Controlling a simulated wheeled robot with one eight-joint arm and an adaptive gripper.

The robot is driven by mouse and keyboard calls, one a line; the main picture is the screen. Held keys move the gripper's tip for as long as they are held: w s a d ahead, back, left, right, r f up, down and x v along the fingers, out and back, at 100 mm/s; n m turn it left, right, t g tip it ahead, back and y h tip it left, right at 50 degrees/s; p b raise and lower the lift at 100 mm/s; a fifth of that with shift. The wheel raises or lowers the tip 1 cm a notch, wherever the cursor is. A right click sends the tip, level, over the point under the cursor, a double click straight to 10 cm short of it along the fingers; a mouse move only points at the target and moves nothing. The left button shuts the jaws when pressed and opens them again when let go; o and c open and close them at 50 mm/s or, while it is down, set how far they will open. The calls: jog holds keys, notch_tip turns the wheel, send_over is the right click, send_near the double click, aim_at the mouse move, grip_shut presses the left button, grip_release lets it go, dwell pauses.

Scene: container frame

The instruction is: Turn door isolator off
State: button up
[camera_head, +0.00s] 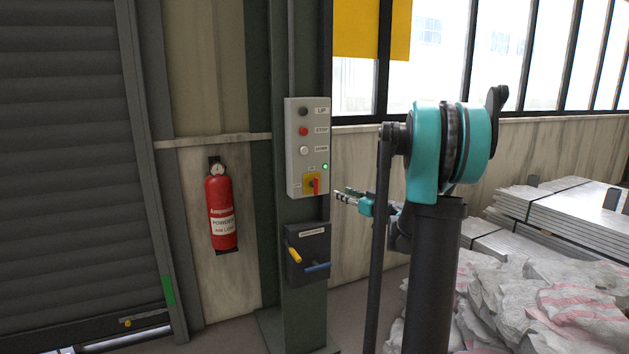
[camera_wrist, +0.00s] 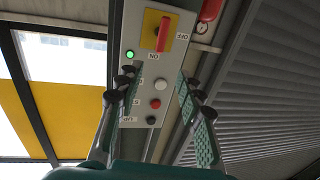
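The door isolator is a red handle (camera_head: 316,186) on a yellow plate (camera_head: 307,180) at the bottom of a grey control box (camera_head: 293,150). In the wrist view, which is upside down, the red handle (camera_wrist: 165,34) stands upright on the yellow plate (camera_wrist: 150,30), in line with the ON label (camera_wrist: 153,57). The OFF label (camera_wrist: 183,37) is to its side. A green lamp (camera_wrist: 130,54) beside the plate is lit. My gripper (camera_head: 342,197) is just right of the box in the head view. Its fingers (camera_wrist: 157,78) are spread and empty, apart from the handle.
The box has UP, STOP and DOWN buttons (camera_head: 304,131). Below it is a dark box (camera_head: 308,249) with yellow and blue levers. A fire extinguisher (camera_head: 221,208) hangs left, beside a roller door (camera_head: 65,170). Sacks (camera_head: 540,305) and stacked panels (camera_head: 560,205) lie right.

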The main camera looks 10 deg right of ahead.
aim_at(316, 181)
jog(key=x, duration=1.7)
jog(key=shift+a, duration=0.1)
grip_shut()
